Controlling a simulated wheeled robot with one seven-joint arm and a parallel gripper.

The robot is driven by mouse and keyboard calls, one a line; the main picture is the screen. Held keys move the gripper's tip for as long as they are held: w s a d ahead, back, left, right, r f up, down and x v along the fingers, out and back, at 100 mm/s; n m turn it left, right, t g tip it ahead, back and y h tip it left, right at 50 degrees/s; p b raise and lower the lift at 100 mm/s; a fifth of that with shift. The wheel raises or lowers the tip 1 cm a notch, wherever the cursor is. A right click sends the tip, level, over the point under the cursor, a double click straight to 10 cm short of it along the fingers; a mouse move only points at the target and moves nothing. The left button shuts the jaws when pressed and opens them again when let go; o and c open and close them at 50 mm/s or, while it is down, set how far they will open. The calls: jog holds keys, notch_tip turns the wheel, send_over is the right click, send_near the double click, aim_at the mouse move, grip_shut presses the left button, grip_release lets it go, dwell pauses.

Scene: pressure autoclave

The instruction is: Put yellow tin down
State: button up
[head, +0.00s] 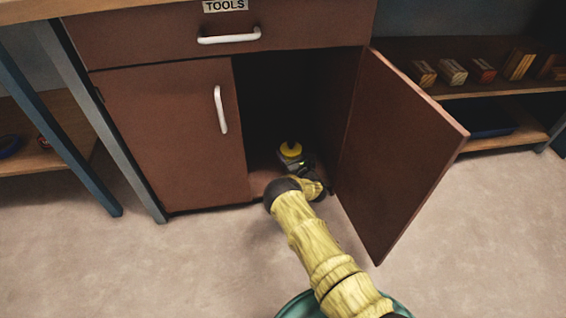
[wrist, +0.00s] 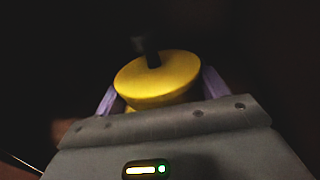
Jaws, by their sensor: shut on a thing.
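The yellow tin (head: 291,149) is round with a dark knob on top. In the head view it is just inside the open right half of the brown cabinet (head: 165,140), low near the cabinet floor (head: 262,182). In the wrist view the tin (wrist: 157,80) sits upright between the two purple fingers of my gripper (wrist: 158,92). My gripper is shut on it. The tin's underside is hidden, so I cannot tell whether it touches the cabinet floor.
The right cabinet door (head: 400,150) stands wide open beside my arm. The left door (head: 170,135) is shut. The cabinet interior behind the tin is dark. A shelf (head: 480,88) with several small blocks stands at the right.

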jog(key=shift+f+b, duration=0.3)
jog(key=shift+f, duration=0.65)
jog(key=shift+f, duration=0.1)
notch_tip(320, 180, down, 4)
jog(key=b, duration=0.2)
jog(key=shift+b, duration=0.4)
jog(key=shift+r, duration=0.2)
jog(key=o, duration=1.4)
jog(key=shift+f, duration=0.15)
